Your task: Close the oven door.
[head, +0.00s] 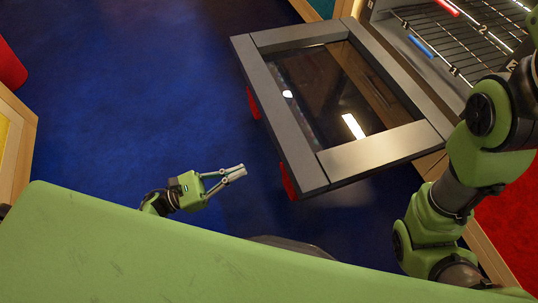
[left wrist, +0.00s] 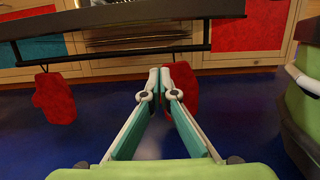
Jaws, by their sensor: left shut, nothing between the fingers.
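The oven door (head: 275,110) is open and folded down flat, with a grey frame around a dark glass window. In the left wrist view the door (left wrist: 130,22) shows as a dark slab across the top, with a thin handle bar (left wrist: 110,56) below it. My left gripper (head: 243,170) is shut and empty, low and to the left of the door's near corner, apart from it. Its closed fingertips (left wrist: 167,70) show in the left wrist view in front of a red mitt (left wrist: 181,90). My right gripper is out of view.
The oven cavity (head: 455,40) with wire racks is at upper right, with a red and a blue item at the racks. Another red mitt (left wrist: 53,96) hangs from the handle bar. My right arm stands beside the door. Blue floor (head: 130,110) is clear to the left.

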